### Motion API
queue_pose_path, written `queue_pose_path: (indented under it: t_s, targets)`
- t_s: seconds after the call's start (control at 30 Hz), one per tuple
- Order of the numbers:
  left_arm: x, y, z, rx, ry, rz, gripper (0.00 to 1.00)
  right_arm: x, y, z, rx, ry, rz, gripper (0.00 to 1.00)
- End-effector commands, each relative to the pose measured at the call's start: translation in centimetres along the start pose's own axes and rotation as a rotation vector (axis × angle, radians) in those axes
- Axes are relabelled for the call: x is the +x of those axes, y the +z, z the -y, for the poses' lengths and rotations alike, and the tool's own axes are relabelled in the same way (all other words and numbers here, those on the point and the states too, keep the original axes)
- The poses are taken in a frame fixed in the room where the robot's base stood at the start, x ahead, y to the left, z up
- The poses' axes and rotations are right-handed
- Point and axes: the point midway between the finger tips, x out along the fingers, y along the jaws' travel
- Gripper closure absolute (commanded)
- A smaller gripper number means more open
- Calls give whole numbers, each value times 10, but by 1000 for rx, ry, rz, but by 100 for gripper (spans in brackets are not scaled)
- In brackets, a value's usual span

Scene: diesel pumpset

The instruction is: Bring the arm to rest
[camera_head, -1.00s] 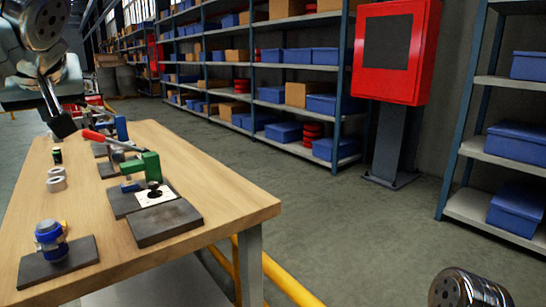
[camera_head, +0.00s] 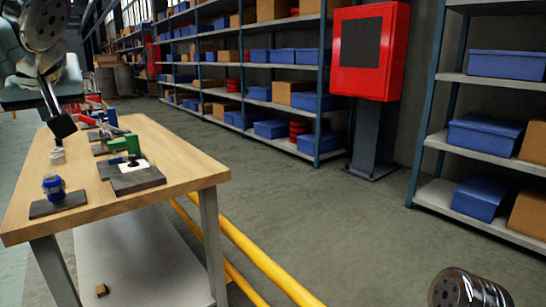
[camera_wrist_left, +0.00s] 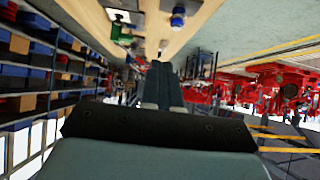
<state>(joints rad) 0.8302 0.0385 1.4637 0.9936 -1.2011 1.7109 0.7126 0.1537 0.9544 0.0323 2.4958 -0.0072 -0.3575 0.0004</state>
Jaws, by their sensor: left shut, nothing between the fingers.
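My left arm comes in at the upper left of the head view, raised beside the wooden workbench (camera_head: 188,170). My left gripper (camera_head: 62,126) points downward at the far left part of the bench in that view. In the left wrist view its fingers (camera_wrist_left: 162,68) lie together, shut, with nothing held between them. Part of my right arm shows at the bottom right of the head view, but its gripper is not visible.
On the bench are a green clamp (camera_head: 126,145) on a dark plate, a blue fitting (camera_head: 54,187) on another plate and small metal rings (camera_head: 58,155). A yellow rail (camera_head: 262,262) runs beside the bench. Shelves with blue bins (camera_head: 485,133) and a red cabinet (camera_head: 368,52) stand behind open floor.

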Motion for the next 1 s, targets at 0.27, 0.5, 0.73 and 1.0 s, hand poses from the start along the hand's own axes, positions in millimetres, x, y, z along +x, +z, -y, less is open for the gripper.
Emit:
queue_pose_path:
  t_s: [0.27,0.5,0.73,1.0]
  targets:
    - [32,7,-24,76,52,25,100,0,0,0,0,0,0,52]
    - [74,23,-55,170,126,64,100,0,0,0,0,0,0,52]
    - [136,62,-106,298,254,138,100,0,0,0,0,0,0,52]
    - [234,190,-198,475,529,327,100,0,0,0,0,0,0,52]
